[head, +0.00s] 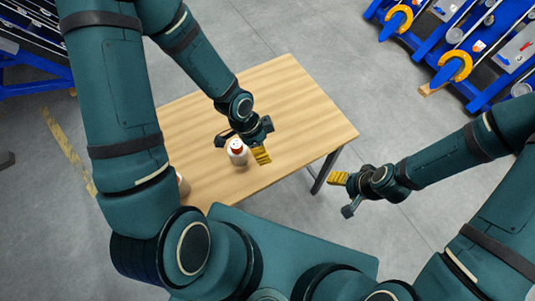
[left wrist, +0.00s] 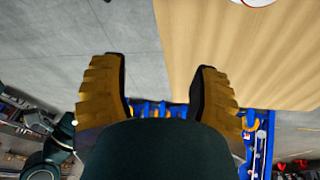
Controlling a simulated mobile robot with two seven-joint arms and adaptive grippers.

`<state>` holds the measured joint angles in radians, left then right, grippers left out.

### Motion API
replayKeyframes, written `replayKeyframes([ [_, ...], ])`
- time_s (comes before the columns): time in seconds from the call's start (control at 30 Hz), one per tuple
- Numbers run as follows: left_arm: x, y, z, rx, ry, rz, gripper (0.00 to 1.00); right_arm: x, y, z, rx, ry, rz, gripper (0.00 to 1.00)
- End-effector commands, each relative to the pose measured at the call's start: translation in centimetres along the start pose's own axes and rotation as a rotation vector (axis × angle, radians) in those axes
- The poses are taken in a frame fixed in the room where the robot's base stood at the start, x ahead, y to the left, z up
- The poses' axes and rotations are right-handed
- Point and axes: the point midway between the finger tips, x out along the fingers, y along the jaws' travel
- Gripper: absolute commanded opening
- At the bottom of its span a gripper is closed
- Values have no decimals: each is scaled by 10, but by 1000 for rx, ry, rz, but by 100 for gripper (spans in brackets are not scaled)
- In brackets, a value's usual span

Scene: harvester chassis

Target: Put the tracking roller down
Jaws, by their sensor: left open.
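A tracking roller (head: 238,154), white with a red-brown top, stands upright on the wooden table (head: 290,95). My left gripper (head: 245,150) is right beside it in the head view. In the left wrist view the fingers of my left gripper (left wrist: 157,68) are spread apart with nothing between them. A white round edge with red, likely the same roller (left wrist: 254,2), shows at the top of that view, beyond the fingertips and cut off by the frame. My right gripper (head: 342,194) is off the table's right side, its fingers apart and empty.
A second white object (head: 182,184) on the table is mostly hidden behind my left arm. Blue racks with parts (head: 465,45) stand at the upper right, and another blue rack (head: 35,45) at the upper left. The table's far and right parts are clear.

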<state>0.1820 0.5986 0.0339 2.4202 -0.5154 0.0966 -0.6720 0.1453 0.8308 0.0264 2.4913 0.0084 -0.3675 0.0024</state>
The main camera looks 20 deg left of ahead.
Motion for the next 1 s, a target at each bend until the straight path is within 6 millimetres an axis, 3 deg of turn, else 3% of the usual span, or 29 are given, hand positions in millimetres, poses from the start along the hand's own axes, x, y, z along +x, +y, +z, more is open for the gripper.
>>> replayKeyframes([
  [0.1,32,18,-14,-462,84,15,62,0,0,0,0,0,0,61],
  [0.2,49,23,-17,-794,123,0,62,0,0,0,0,0,0,61],
  [0.33,62,25,-14,-1068,149,-29,62,0,0,0,0,0,0,61],
  [0.5,66,24,-11,-1178,160,-47,62,0,0,0,0,0,0,61],
  [0.77,68,24,-11,-1174,159,-46,62,2,1,0,0,0,0,61],
  [1.0,103,22,-1,-1170,150,-44,62,36,13,8,-2,-9,4,61],
])
